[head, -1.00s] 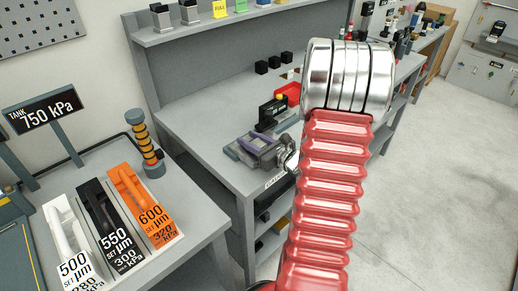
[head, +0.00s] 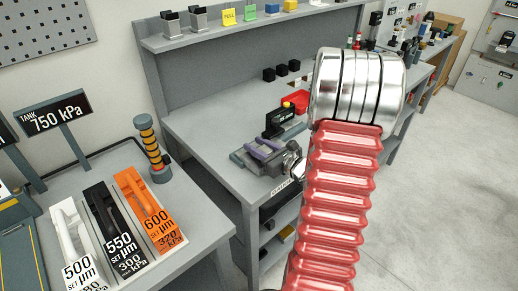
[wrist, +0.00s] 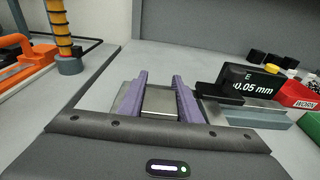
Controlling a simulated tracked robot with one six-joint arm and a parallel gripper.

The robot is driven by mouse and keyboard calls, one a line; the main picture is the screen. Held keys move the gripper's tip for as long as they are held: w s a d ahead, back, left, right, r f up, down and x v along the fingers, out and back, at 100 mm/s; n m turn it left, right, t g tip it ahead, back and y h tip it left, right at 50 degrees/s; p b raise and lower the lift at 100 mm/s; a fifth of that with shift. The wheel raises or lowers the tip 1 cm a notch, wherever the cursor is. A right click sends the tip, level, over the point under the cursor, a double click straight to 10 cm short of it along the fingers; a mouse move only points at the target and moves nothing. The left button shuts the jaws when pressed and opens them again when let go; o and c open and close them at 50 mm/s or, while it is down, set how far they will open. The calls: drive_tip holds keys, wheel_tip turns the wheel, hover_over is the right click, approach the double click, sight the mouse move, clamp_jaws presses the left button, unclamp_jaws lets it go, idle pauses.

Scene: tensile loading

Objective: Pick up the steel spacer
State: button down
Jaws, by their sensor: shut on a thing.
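My gripper (head: 262,150) shows in the head view just past the left side of the red ribbed arm link, over the grey workbench. In the wrist view its two purple fingers (wrist: 161,97) are shut on the steel spacer (wrist: 160,103), a flat grey metal block between them. In the head view the spacer is too small and covered to make out well. I cannot tell whether it touches the surface below. A black gauge (wrist: 250,80) reading 0.05 mm stands just right of the fingers; it also shows in the head view (head: 281,119).
White, black and orange clamps (head: 145,205) and an orange-banded post (head: 152,155) stand on the left bench.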

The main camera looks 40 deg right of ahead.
wheel_tip(320, 180, up, 10)
drive_tip(key=shift+f, duration=0.2)
idle(0.3)
idle(0.5)
